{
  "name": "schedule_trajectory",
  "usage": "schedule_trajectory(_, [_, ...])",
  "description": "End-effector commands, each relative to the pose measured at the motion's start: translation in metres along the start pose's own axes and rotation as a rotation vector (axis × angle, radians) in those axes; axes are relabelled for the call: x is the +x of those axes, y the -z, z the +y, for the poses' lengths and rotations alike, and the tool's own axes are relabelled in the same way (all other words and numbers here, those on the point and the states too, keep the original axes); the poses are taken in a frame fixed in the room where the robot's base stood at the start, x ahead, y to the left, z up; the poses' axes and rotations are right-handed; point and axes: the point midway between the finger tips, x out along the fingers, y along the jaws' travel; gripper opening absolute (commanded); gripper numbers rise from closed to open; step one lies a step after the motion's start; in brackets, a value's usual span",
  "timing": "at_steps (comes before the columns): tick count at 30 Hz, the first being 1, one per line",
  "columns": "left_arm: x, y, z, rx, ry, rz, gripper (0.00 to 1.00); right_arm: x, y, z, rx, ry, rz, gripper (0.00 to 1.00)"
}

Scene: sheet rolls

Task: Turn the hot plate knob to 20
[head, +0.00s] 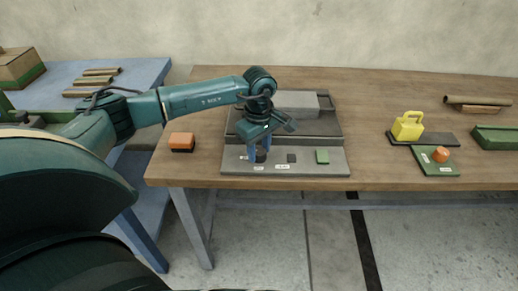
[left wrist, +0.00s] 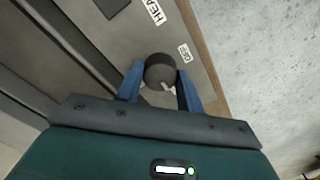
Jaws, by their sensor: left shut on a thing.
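The hot plate (head: 320,126) stands on the wooden table, with a light grey front panel (head: 230,168). Its dark round knob (left wrist: 160,68) sits at the left part of that panel, with a light pointer mark on its edge. My left gripper (head: 260,154) points down over the panel, and its blue fingers are shut on the knob, one on each side. In the left wrist view the fingers (left wrist: 160,84) flank the knob. My right gripper is not in view.
On the panel are a dark square button (head: 291,158) and a green square (head: 322,156). An orange block (head: 182,142) lies left of the hot plate.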

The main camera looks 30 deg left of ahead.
Motion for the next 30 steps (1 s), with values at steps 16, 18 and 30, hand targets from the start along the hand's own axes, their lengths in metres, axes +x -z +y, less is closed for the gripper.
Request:
schedule_trajectory(16, [-0.001, 0.000, 0.000, 0.001, -0.001, -0.001, 0.52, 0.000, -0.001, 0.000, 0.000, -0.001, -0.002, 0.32])
schedule_trajectory(18, [-0.001, 0.000, 0.000, 0.001, -0.001, -0.001, 0.58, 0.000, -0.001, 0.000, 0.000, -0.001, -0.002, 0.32])
schedule_trajectory(30, [-0.013, 0.000, 0.001, 0.001, -0.004, 0.000, 0.59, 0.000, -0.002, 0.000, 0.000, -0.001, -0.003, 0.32])
